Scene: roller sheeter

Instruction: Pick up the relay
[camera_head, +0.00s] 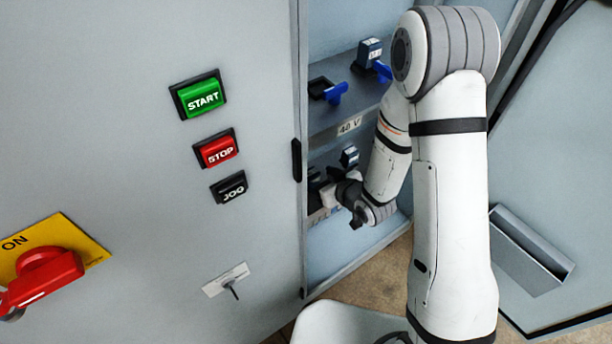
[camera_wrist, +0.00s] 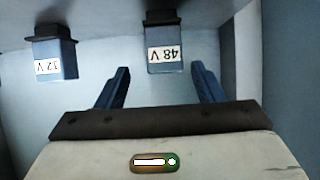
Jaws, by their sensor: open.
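In the wrist view a blue-grey relay with an upside-down "48 V" label (camera_wrist: 164,55) hangs from a dark socket, straight ahead of my gripper (camera_wrist: 160,70). My gripper is open, with one finger on each side of the relay's lower end and gaps showing on both sides. A second blue-grey relay (camera_wrist: 56,60), with a label that seems to read "12 V" upside down, is outside the left finger. In the head view my gripper (camera_head: 330,192) reaches into the cabinet's lower shelf, partly hidden by my wrist. A small relay (camera_head: 349,156) stands just behind it.
The upper shelf (camera_head: 345,110) bears a "48 V" plate (camera_head: 349,125), a relay (camera_head: 370,52) and blue levers (camera_head: 336,92). The left panel carries START (camera_head: 203,97), STOP (camera_head: 219,151) and JOG (camera_head: 233,190) buttons and a red switch (camera_head: 45,278). The cabinet's edge (camera_head: 301,150) stands close left of my gripper.

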